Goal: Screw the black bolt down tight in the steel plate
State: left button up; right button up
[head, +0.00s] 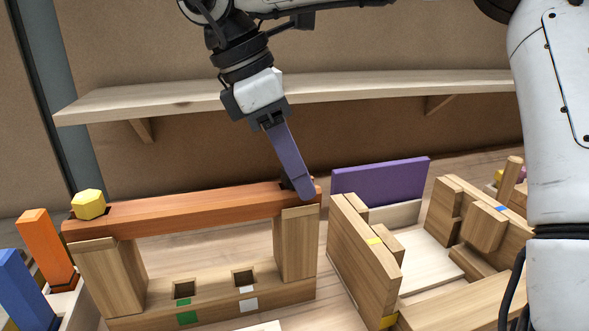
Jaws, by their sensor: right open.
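My right gripper (302,190) hangs down from the top with its purple finger slanting to the right end of a reddish-brown beam (180,210). It is open. The fingers overlap in this view, so the gap between them is hidden. A small dark shape (287,183) shows on the beam beside the fingertip. It is mostly covered, and I cannot tell whether it is the black bolt. I see no steel plate; the beam looks like wood and rests on two wooden posts. A yellow hexagonal head (88,204) stands at the beam's left end. My left gripper is out of view.
A base block with two square holes (215,293) lies under the beam. Orange (46,245) and blue (22,285) blocks stand at the left. A wooden holder (362,255) and purple board (380,182) stand right of the beam. A shelf (330,88) runs behind.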

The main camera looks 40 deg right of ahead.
notch_tip(320, 180, down, 2)
jog(key=n+b, duration=0.1)
jog(key=n, duration=0.2)
jog(key=shift+s+d+t, duration=0.15)
jog(key=shift+t, duration=0.25)
jog(key=n, duration=0.1)
jog(key=n+t+b, duration=0.1)
jog(key=n+b, duration=0.1)
jog(key=shift+w+d+f+n, duration=0.3)
jog(key=shift+w+d+f, duration=0.05)
jog(key=shift+w+f, duration=0.05)
jog(key=shift+r+n+t, duration=0.15)
jog(key=shift+n+t, duration=0.25)
jog(key=shift+n, duration=0.2)
jog(key=shift+d+r+n+b, duration=0.15)
jog(key=shift+n+b, duration=0.15)
jog(key=shift+n, duration=0.3)
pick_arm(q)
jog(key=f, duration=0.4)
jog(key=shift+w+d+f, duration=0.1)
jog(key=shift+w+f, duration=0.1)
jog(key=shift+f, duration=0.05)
pick_arm(e)
jog(key=shift+r, duration=0.1)
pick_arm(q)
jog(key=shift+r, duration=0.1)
pick_arm(e)
jog(key=shift+r, duration=0.15)
